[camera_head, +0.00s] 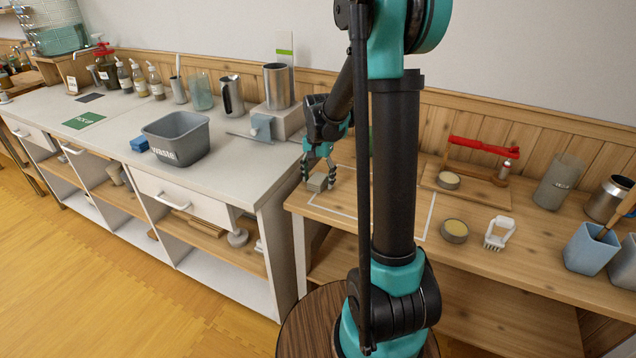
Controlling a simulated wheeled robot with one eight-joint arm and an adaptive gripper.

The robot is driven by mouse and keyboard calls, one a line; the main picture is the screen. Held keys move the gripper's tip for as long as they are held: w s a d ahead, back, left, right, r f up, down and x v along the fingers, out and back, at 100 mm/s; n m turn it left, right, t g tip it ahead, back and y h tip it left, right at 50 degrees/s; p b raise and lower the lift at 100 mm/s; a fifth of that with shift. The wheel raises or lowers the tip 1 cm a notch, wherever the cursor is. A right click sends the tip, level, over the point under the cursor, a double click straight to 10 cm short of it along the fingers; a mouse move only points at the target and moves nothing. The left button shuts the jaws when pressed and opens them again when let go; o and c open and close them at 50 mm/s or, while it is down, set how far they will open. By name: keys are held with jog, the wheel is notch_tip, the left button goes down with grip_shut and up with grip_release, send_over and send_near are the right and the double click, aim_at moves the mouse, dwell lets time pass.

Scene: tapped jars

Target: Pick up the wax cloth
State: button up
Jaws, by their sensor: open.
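A small flat grey-green piece (317,184), which looks like the folded wax cloth, lies on the wooden bench near its left end. My gripper (318,181) points down at it and is open, with one finger at each side of the piece. I cannot tell whether the fingertips touch it. My arm stands in front of the bench and hides part of its middle.
The wooden bench (470,270) holds two round tins (454,231), a white brush (498,233) and a red-handled tool (485,146) to the right. On the white counter are a grey waste bin (177,139) and a blue block (139,144).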

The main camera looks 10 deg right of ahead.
aim_at(318, 177)
jog(key=shift+c, duration=0.6)
jog(key=c, duration=1.1)
notch_tip(318, 177, up, 20)
jog(key=o, duration=0.4)
jog(key=c, duration=0.3)
